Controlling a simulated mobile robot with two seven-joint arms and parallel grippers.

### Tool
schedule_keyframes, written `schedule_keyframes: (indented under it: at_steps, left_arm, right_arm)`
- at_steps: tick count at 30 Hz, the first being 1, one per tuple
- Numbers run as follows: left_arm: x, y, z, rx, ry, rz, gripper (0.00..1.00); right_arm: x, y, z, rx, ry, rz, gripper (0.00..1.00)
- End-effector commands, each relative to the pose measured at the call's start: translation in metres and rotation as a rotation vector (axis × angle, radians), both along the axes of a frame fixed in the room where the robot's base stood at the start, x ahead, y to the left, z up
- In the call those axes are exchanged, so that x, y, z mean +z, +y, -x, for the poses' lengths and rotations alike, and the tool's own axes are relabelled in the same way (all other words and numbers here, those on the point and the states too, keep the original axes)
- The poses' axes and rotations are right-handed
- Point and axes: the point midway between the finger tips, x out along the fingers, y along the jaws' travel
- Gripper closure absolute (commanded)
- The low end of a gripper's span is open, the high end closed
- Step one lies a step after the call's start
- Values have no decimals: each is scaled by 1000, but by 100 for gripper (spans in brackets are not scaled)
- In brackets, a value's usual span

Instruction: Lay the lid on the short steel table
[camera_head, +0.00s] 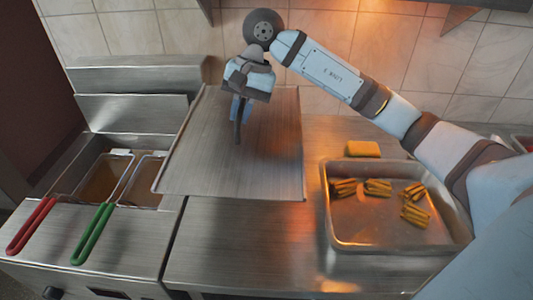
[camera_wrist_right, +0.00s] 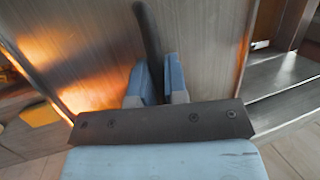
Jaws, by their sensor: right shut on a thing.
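The lid (camera_head: 210,150) is a wide, flat steel sheet with a dark bar handle (camera_head: 238,133). My right gripper (camera_head: 240,108) is shut on that handle, above the sheet. In the right wrist view the handle (camera_wrist_right: 147,30) runs between the blue fingers (camera_wrist_right: 157,88), and the lid (camera_wrist_right: 200,45) fills the middle. The lid spans the right edge of the fryer and the left part of the short steel table (camera_head: 230,240). I cannot tell whether it touches either. My left gripper is not in view.
The fryer (camera_head: 60,250) at left has two baskets, with a red handle (camera_head: 30,226) and a green handle (camera_head: 92,235). A steel tray (camera_head: 395,250) with several yellow-green food pieces stands at right. A yellow block (camera_head: 362,149) lies behind it. The table's front strip is bare.

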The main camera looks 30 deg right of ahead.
Motion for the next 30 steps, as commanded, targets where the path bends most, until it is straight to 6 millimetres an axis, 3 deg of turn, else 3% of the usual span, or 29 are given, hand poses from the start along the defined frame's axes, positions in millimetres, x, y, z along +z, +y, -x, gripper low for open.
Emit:
schedule_keyframes:
  at_steps: [15,25,30]
  left_arm:
    - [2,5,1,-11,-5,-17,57]
    - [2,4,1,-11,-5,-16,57]
    - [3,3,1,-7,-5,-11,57]
  right_arm:
    - [-125,0,1,1,3,0,100]
    - [-151,0,0,2,0,-1,100]
    - [-176,0,1,1,3,-1,100]
